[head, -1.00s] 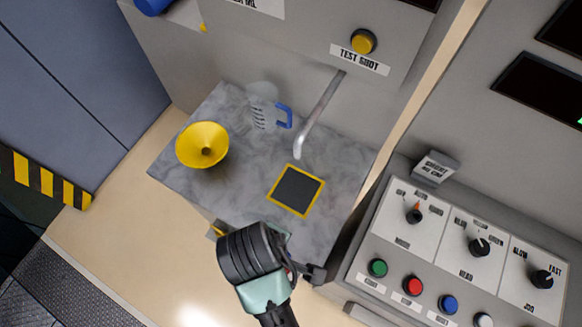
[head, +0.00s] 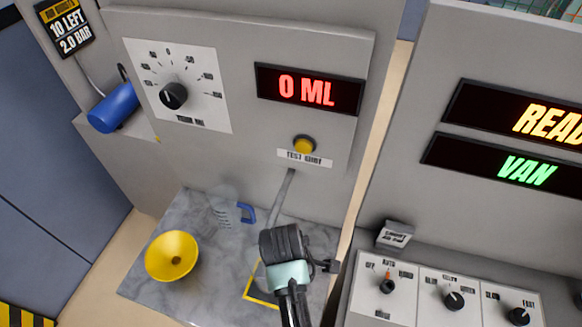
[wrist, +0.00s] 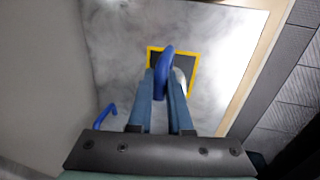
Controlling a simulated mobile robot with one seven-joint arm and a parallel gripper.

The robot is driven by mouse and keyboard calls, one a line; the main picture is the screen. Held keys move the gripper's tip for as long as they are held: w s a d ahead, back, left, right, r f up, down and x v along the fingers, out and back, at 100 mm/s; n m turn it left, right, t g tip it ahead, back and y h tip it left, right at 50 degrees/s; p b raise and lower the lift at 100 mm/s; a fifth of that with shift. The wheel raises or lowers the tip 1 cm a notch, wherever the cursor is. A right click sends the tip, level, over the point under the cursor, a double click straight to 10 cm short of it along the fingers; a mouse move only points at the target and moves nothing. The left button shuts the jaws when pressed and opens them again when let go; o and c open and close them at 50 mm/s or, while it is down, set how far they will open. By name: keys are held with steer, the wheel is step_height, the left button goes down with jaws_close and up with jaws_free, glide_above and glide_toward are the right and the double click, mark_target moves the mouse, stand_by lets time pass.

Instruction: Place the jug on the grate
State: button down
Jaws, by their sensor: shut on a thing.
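My gripper (wrist: 162,84) is shut on a blue curved handle (wrist: 166,60) in the wrist view. Any clear body attached to this handle cannot be made out. The grate (wrist: 187,62), a dark square with a yellow frame, lies behind and below the fingers. In the head view, my arm covers most of the grate (head: 258,300) and hides the fingertips. A clear jug (head: 222,210) with a blue handle stands on the marble counter at the back, left of the spout. A blue handle, apart from the fingers, also shows at lower left in the wrist view (wrist: 104,116).
A yellow funnel (head: 172,256) stands at the counter's left. A thin metal spout (head: 281,200) hangs above the counter, close to my arm. The panel above has a yellow button (head: 304,145) and a display (head: 308,90) reading 0 ML. A control console (head: 440,290) stands at right.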

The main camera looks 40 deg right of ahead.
steer(key=shift+f+p, duration=0.45)
steer(key=shift+f, duration=1.4)
steer(key=c, duration=0.8)
jaws_free()
steer(key=shift+c, duration=0.2)
